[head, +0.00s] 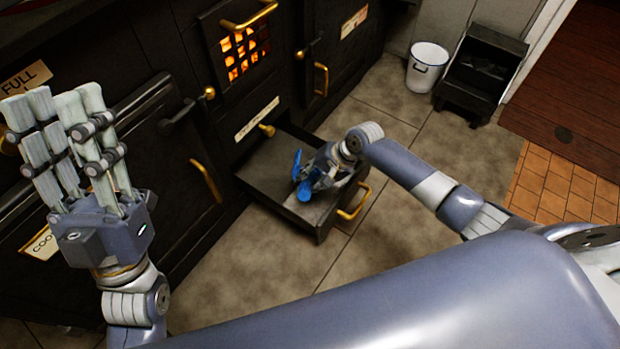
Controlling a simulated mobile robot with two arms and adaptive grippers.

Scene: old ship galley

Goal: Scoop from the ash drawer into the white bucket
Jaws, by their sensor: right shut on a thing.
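The ash drawer (272,163) is pulled out low from the front of the black stove. It is a dark, shallow box with a brass handle (355,203) on its front. My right gripper (312,178) is down over the drawer, shut on a blue scoop (304,190). Only pieces of the scoop show around the fingers, and I cannot tell whether it holds ash. The white bucket (427,66) stands upright on the floor at the upper right, well apart from the gripper. My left gripper (62,118) is raised at the left, open and empty.
The black stove (150,60) fills the upper left, with a glowing grate (243,54) and brass handles. A black stepped box (482,72) stands close right of the bucket. Tiled floor (400,110) between drawer and bucket is clear.

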